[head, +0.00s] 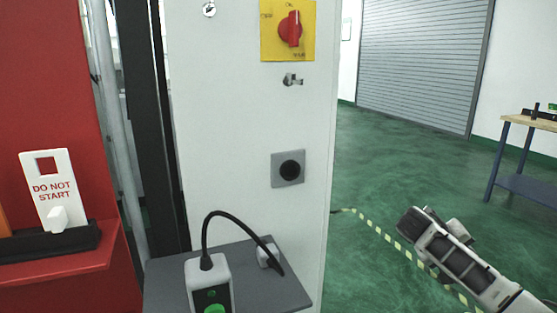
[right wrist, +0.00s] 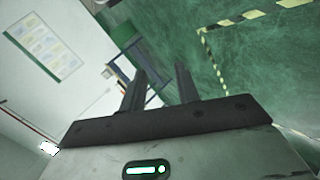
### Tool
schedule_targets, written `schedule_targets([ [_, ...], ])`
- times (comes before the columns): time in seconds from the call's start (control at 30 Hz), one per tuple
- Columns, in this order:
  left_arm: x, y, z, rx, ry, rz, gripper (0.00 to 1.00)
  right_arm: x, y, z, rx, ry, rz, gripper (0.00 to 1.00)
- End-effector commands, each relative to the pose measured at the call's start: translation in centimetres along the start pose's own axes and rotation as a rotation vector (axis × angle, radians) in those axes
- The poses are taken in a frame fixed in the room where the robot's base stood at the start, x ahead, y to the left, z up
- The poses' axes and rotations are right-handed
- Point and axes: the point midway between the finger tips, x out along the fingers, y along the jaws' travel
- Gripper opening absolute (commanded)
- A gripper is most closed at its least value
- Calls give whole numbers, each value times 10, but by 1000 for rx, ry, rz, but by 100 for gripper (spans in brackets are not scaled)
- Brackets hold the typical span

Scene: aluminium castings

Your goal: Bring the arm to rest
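My right arm (head: 455,258) comes in from the lower right in the head view, over the green floor and clear of the cabinet. I cannot make out its fingers there. In the right wrist view my right gripper (right wrist: 161,68) has its two dark fingers apart with nothing between them. It touches nothing that I can see. My left gripper is in neither view.
A pale cabinet (head: 230,120) carries a red rotary switch (head: 290,29) and a dark round socket (head: 290,169). A grey shelf (head: 165,285) holds a cabled device (head: 207,283). A "DO NOT START" tag (head: 52,187) stands left. A workbench (head: 530,123) stands right. Floor between is open.

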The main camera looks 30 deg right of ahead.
Motion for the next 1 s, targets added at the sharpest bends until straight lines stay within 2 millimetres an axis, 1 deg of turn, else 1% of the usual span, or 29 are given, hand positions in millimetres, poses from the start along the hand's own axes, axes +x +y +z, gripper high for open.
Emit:
schedule_targets([
  [0.03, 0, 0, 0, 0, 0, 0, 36, 0, -5, -11, -15, 59, -25, 32],
  [0.17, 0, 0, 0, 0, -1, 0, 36, -6, -20, -44, -55, 238, -96, 32],
  [0.27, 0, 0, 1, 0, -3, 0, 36, -17, -32, -73, -87, 403, -153, 32],
  [0.33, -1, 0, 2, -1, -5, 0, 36, -30, -41, -94, -109, 535, -195, 32],
  [0.4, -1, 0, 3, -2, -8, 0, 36, -47, -49, -115, -129, 678, -235, 32],
  [0.47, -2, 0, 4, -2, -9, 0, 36, -64, -55, -131, -142, 802, -265, 32],
  [0.5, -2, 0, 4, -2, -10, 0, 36, -76, -58, -140, -148, 880, -284, 32],
  [0.57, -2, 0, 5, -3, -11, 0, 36, -94, -62, -152, -155, 993, -306, 32],
  [0.6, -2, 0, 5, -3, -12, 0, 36, -106, -63, -158, -158, 1064, -318, 32],
  [0.7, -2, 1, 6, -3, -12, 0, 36, -135, -65, -170, -158, 1233, -344, 32],
  [0.77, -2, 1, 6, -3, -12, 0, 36, -153, -65, -175, -155, 1332, -355, 32],
  [0.8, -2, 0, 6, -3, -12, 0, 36, -152, -88, -162, -176, 1317, -391, 32],
  [0.97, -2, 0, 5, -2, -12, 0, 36, -158, -148, -119, -227, 1300, -503, 32],
  [1.0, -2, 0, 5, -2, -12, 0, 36, -160, -164, -105, -239, 1295, -537, 32],
])
